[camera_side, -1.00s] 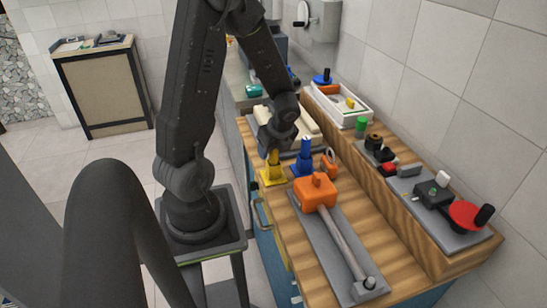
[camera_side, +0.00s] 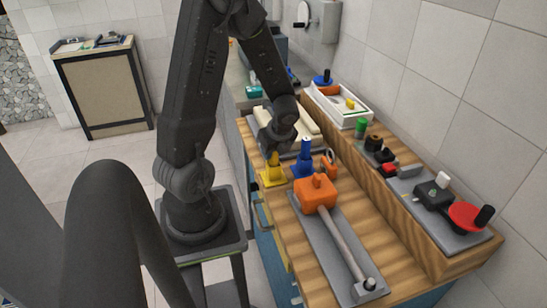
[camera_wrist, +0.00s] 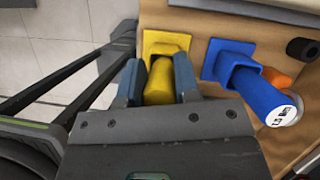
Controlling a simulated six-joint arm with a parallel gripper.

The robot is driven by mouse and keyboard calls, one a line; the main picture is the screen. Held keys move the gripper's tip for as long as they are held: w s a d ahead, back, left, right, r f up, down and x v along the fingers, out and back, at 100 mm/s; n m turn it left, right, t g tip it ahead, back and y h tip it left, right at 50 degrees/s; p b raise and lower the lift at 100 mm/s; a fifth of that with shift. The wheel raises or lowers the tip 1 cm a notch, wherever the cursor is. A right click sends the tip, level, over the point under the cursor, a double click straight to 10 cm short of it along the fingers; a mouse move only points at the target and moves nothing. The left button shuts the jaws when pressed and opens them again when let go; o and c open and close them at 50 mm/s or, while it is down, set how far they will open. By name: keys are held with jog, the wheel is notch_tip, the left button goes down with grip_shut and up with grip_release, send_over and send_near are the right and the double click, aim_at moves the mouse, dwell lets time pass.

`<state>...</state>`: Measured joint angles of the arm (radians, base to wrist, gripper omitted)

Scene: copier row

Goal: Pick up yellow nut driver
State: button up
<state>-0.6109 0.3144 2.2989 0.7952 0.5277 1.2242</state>
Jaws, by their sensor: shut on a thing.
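The yellow nut driver (camera_wrist: 160,82) stands in a yellow square-based holder (camera_wrist: 166,42) near the left edge of the wooden bench. In the wrist view my gripper (camera_wrist: 159,82) has one finger on each side of the driver and is shut on it. In the side view my gripper (camera_side: 273,150) points down over the holder (camera_side: 272,176) and hides most of the driver. The driver's lower end is inside the holder.
A blue driver (camera_side: 305,151) stands in a blue holder just right of the yellow one. An orange block with a grey bar (camera_side: 343,240) lies in front. A raised wooden shelf (camera_side: 408,223) with a red disc and other parts runs along the right.

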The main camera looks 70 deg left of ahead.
notch_tip(320, 180, up, 10)
jog(key=shift+r, duration=0.1)
dwell(0.4)
jog(key=o, duration=0.4)
grip_shut()
